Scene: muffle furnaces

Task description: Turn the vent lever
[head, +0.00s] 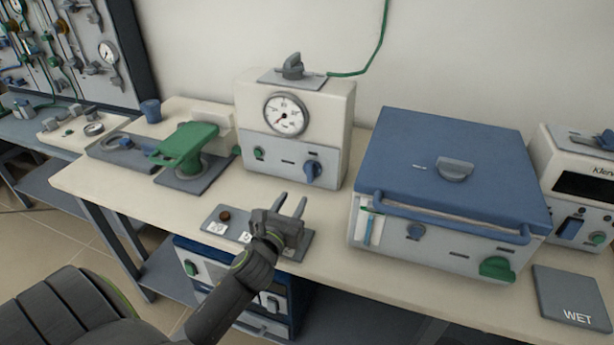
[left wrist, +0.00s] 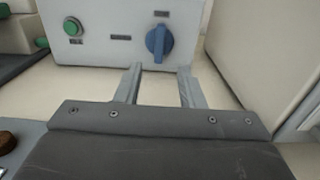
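No part is labelled as the vent lever, so I cannot tell for certain which one it is. A grey lever-like handle (head: 292,67) stands on a plate atop the cream gauge box (head: 338,115). A grey half-round handle (head: 456,168) sits on the blue furnace top (head: 420,140). A blue knob (head: 312,172) is on the gauge box's front; it also shows in the left wrist view (left wrist: 159,43), just beyond the fingertips. My left gripper (head: 291,202) is open and empty, in front of the gauge box, apart from the knob. My right gripper is out of view.
A green press-like device (head: 185,148) stands left of the gauge box. A blue bar handle (head: 450,222) and a green knob (head: 497,268) project from the furnace front. A grey plate marked WET (head: 572,298) lies at right. A green cable (head: 384,40) runs up the wall.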

